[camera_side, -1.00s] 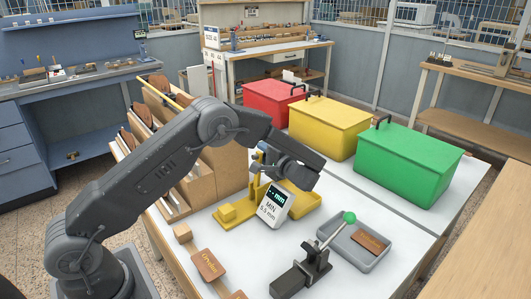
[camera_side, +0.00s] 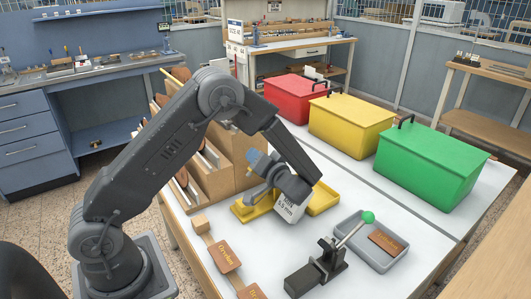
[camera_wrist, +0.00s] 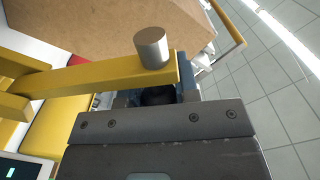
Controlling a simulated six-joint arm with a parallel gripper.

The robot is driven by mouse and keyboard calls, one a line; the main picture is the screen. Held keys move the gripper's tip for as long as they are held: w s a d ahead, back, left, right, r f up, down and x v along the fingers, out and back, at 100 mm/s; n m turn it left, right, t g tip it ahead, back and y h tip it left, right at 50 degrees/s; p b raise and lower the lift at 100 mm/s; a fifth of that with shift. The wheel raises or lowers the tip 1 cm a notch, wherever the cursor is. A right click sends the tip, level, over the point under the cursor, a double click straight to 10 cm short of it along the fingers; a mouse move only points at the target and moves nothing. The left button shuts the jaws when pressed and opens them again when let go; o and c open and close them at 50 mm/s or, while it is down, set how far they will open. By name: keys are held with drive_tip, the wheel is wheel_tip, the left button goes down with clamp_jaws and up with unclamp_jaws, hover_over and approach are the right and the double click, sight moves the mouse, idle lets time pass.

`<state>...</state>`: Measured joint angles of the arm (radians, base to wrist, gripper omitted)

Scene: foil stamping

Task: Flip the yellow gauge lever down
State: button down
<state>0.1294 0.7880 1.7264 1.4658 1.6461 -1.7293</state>
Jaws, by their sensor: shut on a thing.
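The yellow gauge (camera_side: 244,209) stands on the white table, with its white display box (camera_side: 290,208) at its right. My gripper (camera_side: 258,165) is at the top of the gauge and hides much of it and the upper part of the display. In the wrist view the yellow lever (camera_wrist: 110,74) reaches in from the left, with a metal cylinder (camera_wrist: 152,46) on its end. My gripper (camera_wrist: 165,92) is shut at that end, on the lever. A dark round part shows between the fingers; the exact contact is partly hidden.
A wooden rack (camera_side: 222,160) stands close behind the gauge. A yellow tray (camera_side: 323,198) lies to its right. In front are a toggle clamp with a green knob (camera_side: 368,217), a grey tray (camera_side: 372,258) and leather tags (camera_side: 221,255). Red, yellow and green boxes (camera_side: 432,165) line the back.

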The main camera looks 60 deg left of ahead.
drive_tip(key=s+f+n, duration=0.1)
drive_tip(key=s, duration=0.1)
drive_tip(key=s+f+n, duration=0.2)
drive_tip(key=shift+f, duration=0.25)
drive_tip(key=shift+s+f, duration=0.45)
drive_tip(key=shift+f, duration=0.4)
drive_tip(key=shift+s+f, duration=0.45)
drive_tip(key=shift+f, duration=0.45)
drive_tip(key=c, duration=0.9)
unclamp_jaws()
drive_tip(key=d, duration=0.7)
drive_tip(key=shift+w+d+r, duration=0.2)
drive_tip(key=shift+d+r, duration=0.1)
drive_tip(key=shift+r, duration=0.1)
drive_tip(key=shift+r, duration=0.1)
